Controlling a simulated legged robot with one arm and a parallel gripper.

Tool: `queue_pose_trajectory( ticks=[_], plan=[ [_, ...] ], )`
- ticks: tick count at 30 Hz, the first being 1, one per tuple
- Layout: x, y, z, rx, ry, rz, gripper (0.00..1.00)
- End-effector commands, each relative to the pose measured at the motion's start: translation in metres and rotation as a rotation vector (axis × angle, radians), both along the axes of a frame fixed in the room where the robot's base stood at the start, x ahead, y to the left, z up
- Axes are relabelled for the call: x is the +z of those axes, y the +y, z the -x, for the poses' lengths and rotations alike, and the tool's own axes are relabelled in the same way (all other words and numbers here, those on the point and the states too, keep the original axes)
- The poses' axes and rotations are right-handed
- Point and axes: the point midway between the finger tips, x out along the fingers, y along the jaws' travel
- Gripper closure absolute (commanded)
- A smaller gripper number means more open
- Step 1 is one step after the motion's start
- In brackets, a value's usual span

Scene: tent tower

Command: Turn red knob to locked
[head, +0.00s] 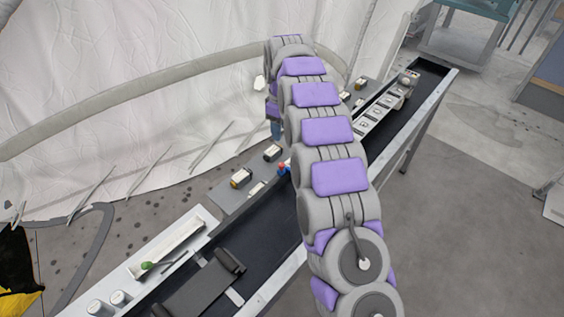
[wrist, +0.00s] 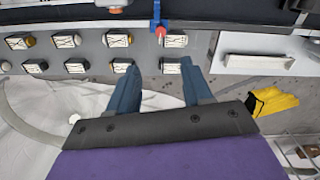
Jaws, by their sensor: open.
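A small red knob with a blue part (head: 283,168) sits on the near edge of the grey panel strip in the head view, just left of my arm. In the wrist view the red knob (wrist: 160,32) shows at the top centre, with its blue part reaching up from it. My gripper (wrist: 159,68) is open and empty, its two blue-grey fingers apart and pointing toward the knob. A gap shows between fingertips and knob. In the head view the gripper (head: 275,128) is mostly hidden behind my arm. The knob's setting cannot be read.
Several small labelled white boxes (wrist: 65,41) line the grey panel. A white tray (head: 165,250) holds a green-tipped tool. A dark trough (head: 265,225) runs along the bench. A yellow and black bag (wrist: 273,102) lies beyond.

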Motion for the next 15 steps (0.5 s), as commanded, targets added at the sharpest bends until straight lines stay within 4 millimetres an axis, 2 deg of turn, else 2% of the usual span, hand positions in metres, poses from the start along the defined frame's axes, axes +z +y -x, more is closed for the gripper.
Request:
queue_pose_trajectory(
  ticks=[3,15],
  plan=[
    [-0.025,0.001,0.002,0.002,0.007,0.002,0.50],
    [-0.104,0.001,0.002,0.001,0.006,0.003,0.50]
  ],
)
